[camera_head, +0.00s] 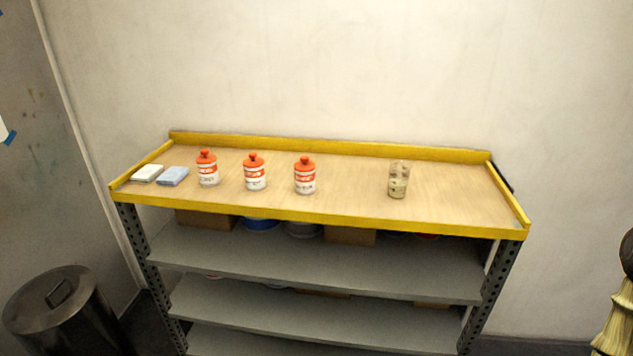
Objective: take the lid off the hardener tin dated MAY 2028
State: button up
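Three white tins with orange bands and orange knobbed lids stand upright in a row on the wooden bench top: a left tin (208,169), a middle tin (255,173) and a right tin (305,176). All three lids are on. The print on the labels is too small to read, so I cannot tell which tin is dated MAY 2028. My gripper is not in view.
The bench (440,172) has raised yellow edges. A folded white cloth (147,173) and a blue cloth (173,176) lie at its left end. A clear cup (398,180) with beige contents stands right of the tins. Grey shelves (320,265) sit below. A dark lidded bin (65,315) stands at lower left.

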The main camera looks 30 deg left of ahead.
aim_at(303, 165)
jog(key=z, duration=0.45)
jog(key=k, duration=1.75)
jog(key=u, duration=1.15)
jog(key=i, duration=1)
